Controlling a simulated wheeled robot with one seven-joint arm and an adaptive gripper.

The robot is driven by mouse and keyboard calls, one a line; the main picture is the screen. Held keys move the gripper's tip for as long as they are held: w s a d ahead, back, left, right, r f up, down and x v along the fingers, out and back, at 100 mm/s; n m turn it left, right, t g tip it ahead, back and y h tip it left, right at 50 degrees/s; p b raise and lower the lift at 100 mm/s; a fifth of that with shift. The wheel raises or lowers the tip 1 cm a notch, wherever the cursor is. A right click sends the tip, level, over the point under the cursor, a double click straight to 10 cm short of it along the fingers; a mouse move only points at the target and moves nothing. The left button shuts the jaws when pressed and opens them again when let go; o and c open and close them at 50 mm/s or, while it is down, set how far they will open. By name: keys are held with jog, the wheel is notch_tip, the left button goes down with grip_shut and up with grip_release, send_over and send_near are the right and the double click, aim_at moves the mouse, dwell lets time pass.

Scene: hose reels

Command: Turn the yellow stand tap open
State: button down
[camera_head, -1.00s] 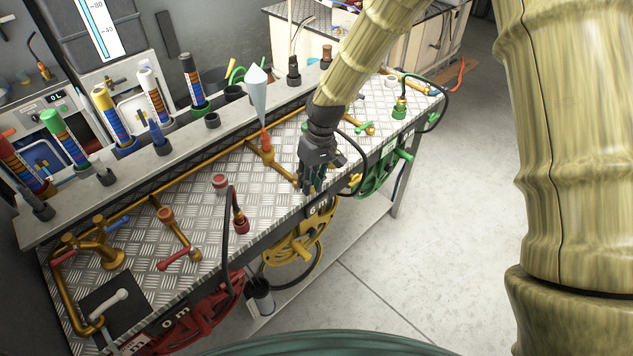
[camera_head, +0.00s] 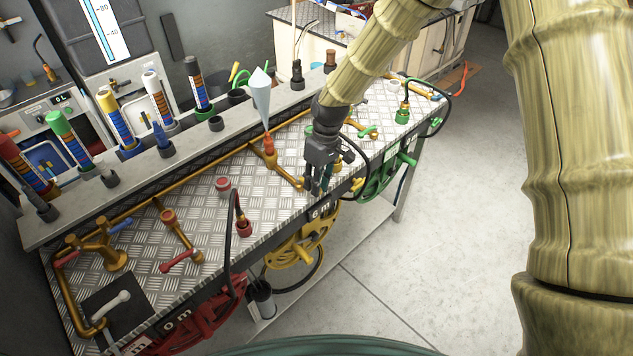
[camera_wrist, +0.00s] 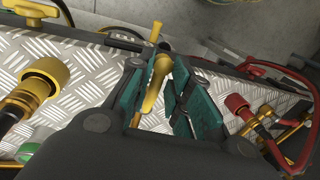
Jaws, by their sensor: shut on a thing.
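The yellow tap handle (camera_wrist: 154,88) shows in the wrist view as a short lever with a rounded body, between the teal fingers of my gripper (camera_wrist: 160,98). The fingers are closed on it. In the head view my gripper (camera_head: 319,187) points down at the bench's front edge, above the yellow hose reel (camera_head: 300,245). There it hides the handle. A brass pipe (camera_head: 287,175) runs across the bench top to the gripper.
The red tap (camera_head: 178,262) and red hose connector (camera_head: 243,226) are to the left. The green tap (camera_head: 367,132) and green connector (camera_head: 402,112) are to the right. A yellow connector (camera_wrist: 45,75) is close by in the wrist view. A funnel (camera_head: 261,97) stands behind.

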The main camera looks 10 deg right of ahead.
jog(key=c, duration=1.5)
grip_release()
jog(key=shift+d, duration=0.1)
jog(key=r, duration=0.4)
jog(key=w+d+r, duration=0.1)
jog(key=r, duration=0.3)
jog(key=d+r, duration=0.1)
jog(key=r, duration=0.2)
jog(key=shift+w+r, duration=0.25)
jog(key=shift+r, duration=0.15)
